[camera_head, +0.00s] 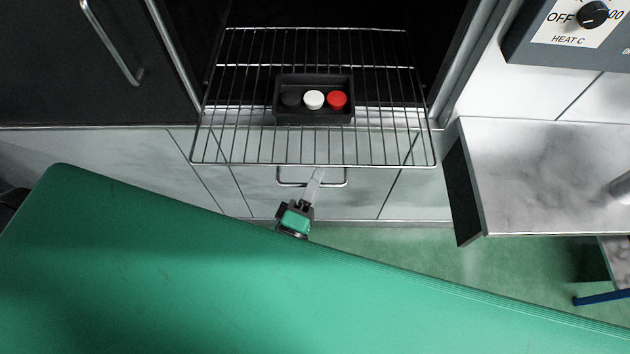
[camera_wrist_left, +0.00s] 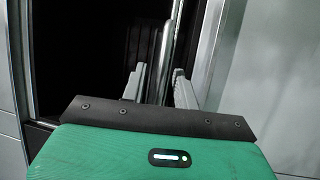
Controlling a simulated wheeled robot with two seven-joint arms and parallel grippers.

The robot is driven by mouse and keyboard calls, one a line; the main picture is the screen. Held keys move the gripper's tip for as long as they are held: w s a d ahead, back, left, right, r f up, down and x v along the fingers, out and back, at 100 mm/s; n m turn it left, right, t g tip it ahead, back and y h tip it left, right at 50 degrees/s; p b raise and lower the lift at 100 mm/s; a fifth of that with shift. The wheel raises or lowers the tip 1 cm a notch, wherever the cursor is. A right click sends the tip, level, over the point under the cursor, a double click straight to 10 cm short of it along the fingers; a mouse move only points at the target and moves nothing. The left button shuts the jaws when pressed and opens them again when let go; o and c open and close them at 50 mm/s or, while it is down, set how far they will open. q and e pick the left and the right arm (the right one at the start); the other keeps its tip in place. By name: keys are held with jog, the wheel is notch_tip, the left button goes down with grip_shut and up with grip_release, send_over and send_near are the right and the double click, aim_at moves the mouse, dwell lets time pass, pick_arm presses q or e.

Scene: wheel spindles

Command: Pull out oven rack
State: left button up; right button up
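The oven rack (camera_head: 260,146) is a shiny wire grid that sticks out level from the dark oven, its front part beyond the opening. A small black tray (camera_head: 314,117) sits on it with a black, a white and a red cap inside. My left gripper (camera_head: 318,173) is at the middle of the rack's front wire. In the left wrist view the two grey fingers (camera_wrist_left: 160,76) stand on either side of the bright rack edge (camera_wrist_left: 165,45) and look closed on it, with little gap. Exact contact is hard to see. My right gripper is not in view.
The open oven door (camera_head: 60,60) stands at the left. A drawer front with a bar handle (camera_head: 335,184) is below the rack. A marble-topped counter (camera_head: 550,165) and an oven dial (camera_head: 593,14) are at the right. Green floor (camera_head: 400,245) shows in front.

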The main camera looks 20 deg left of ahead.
pick_arm(q)
jog(key=shift+s, duration=0.1)
jog(key=b+v, duration=0.5)
jog(key=v, duration=0.8)
jog(key=shift+s, duration=0.35)
jog(key=shift+f, duration=0.1)
